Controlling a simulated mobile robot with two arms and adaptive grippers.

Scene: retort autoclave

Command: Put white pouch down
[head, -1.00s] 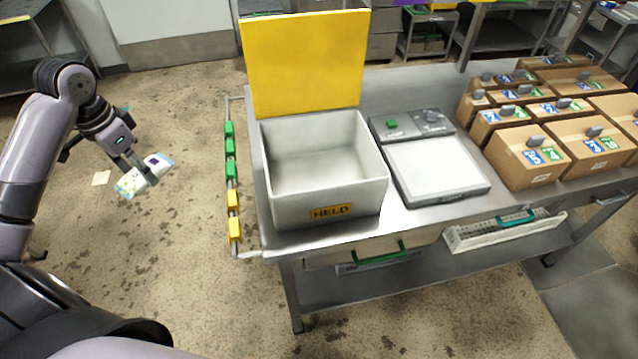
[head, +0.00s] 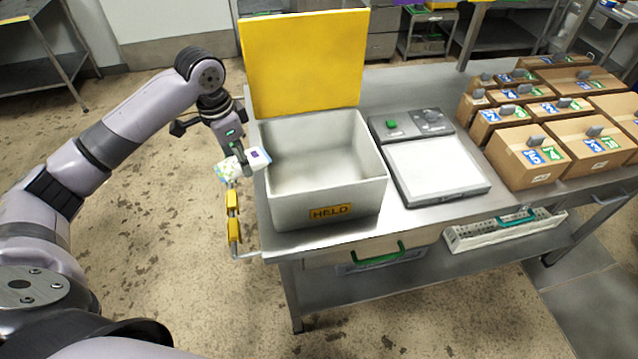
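The white pouch (head: 257,159) has coloured printing and a small dark purple mark. My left gripper (head: 241,164) is shut on the pouch and holds it at the left edge of the open white bin marked HELD (head: 290,208). The pouch's right end is close to the bin's left rim; I cannot tell whether they touch. The bin looks empty, and a yellow panel (head: 305,60) stands upright behind it. My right gripper is not in view.
A scale (head: 435,170) with a flat pale plate stands right of the bin. Several cardboard boxes (head: 527,160) fill the table's right side. A side rail with yellow clips (head: 234,230) is below the pouch. A white basket (head: 500,232) sits beneath the tabletop.

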